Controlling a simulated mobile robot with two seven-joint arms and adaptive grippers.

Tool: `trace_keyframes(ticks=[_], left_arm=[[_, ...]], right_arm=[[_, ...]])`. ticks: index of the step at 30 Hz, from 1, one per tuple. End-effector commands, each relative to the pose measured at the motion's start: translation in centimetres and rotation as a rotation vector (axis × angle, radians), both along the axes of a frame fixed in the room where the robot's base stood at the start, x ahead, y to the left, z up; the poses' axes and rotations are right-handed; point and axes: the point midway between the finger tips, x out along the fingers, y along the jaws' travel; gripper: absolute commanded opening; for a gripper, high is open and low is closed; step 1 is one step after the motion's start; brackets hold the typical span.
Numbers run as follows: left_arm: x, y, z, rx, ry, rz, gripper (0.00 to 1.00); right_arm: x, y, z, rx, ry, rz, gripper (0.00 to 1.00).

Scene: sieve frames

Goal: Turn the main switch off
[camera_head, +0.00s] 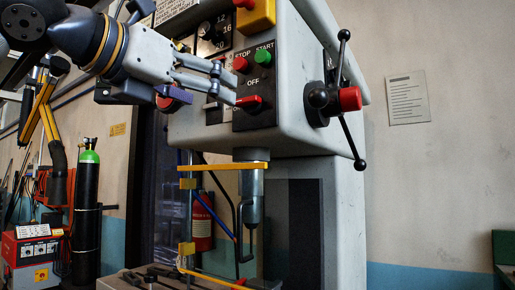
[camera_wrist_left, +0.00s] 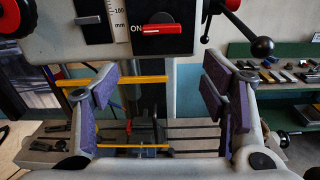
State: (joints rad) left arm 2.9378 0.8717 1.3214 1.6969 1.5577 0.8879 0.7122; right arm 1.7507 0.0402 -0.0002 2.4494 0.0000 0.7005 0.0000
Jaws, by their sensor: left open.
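The main switch is a red rotary handle (camera_head: 249,102) on a black panel (camera_head: 254,86) on the front of a grey drill press. It lies about level, below the OFF label. In the left wrist view the red handle (camera_wrist_left: 165,29) is level, beside the word ON and above the space between my fingers. My left gripper (camera_head: 226,84) is in front of the panel, to the left of the switch, and partly covers the panel's left side. In the left wrist view its purple-padded fingers (camera_wrist_left: 158,88) are wide apart with nothing held. My right gripper is not in view.
Red STOP (camera_head: 242,65) and green START (camera_head: 263,58) buttons sit just above the switch. A lever hub with a red cap (camera_head: 350,99) juts out at the right. The spindle (camera_head: 252,205) and a yellow guard bar (camera_head: 222,166) are below.

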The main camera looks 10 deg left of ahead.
Motion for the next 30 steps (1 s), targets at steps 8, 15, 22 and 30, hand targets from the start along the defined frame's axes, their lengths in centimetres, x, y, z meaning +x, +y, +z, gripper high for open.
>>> trace_keyframes(ticks=[8, 15, 22, 30], left_arm=[[1.7, -0.8, 1.5, -0.06, -0.008, -0.02, 0.67], [7.4, -2.9, 1.5, -0.056, -0.011, -0.019, 0.67], [9.8, -3.7, 1.6, -0.057, -0.012, -0.019, 0.67], [9.9, -3.8, 1.6, -0.057, -0.013, -0.02, 0.64]], right_arm=[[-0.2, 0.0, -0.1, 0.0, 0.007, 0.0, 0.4], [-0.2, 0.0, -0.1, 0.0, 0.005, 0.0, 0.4], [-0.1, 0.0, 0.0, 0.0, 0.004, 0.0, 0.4], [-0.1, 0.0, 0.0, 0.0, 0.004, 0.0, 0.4]])
